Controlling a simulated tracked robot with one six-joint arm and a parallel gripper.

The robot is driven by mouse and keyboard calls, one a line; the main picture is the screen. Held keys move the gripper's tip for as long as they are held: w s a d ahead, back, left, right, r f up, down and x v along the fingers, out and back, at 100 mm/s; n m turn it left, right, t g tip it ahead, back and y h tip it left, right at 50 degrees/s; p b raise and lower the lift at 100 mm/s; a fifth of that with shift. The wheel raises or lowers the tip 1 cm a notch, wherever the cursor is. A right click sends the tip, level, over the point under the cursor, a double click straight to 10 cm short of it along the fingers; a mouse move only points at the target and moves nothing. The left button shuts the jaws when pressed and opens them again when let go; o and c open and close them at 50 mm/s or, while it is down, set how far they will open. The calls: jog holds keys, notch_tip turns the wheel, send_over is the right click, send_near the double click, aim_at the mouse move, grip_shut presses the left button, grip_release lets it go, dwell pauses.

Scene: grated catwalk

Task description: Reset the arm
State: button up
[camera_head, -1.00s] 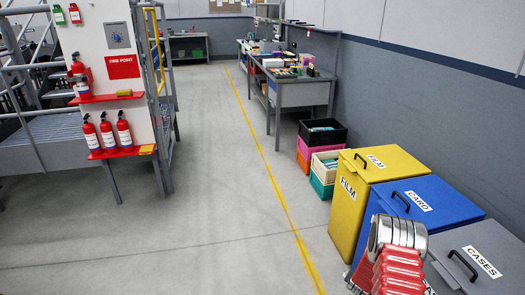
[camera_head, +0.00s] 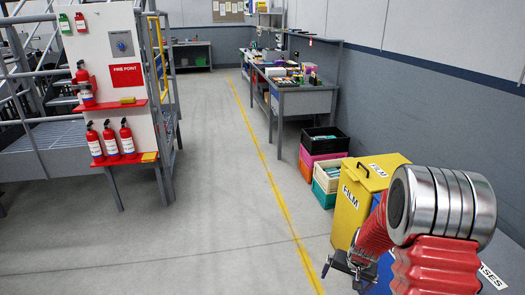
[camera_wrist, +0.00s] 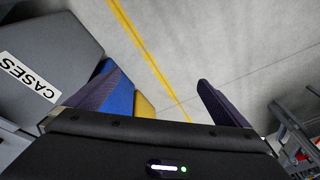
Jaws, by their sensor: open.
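My gripper (camera_head: 348,268) is in the lower right of the head view, at the end of my red and silver arm, in front of the yellow and blue bins. In the wrist view my gripper (camera_wrist: 160,98) has its two dark fingers wide apart, with grey floor and a yellow line visible between them. It is open and holds nothing. My arm is bent, with its large silver joint close to the head camera, and it hides much of the blue and grey bins.
A yellow FILM bin (camera_head: 350,215), a blue bin (camera_wrist: 120,97) and a grey CASES bin (camera_wrist: 45,60) stand along the right wall. Stacked crates (camera_head: 328,172) and a workbench (camera_head: 300,100) stand beyond. Fire extinguishers (camera_head: 111,140) sit on a stand at left. The central floor (camera_head: 200,220) is clear.

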jog(key=s+a+r+n+t, duration=0.1)
jog(key=s+a+r, duration=0.3)
jog(key=s+r, duration=0.5)
jog(key=s+a+r+n+t, duration=0.1)
jog(key=s+a+r, duration=0.3)
jog(key=s+r, duration=0.5)
jog(key=s+a+r+n, duration=0.3)
jog(key=s+r, duration=0.6)
jog(key=r, duration=0.6)
jog(key=shift+a+t, duration=0.4)
jog(key=shift+a, duration=0.05)
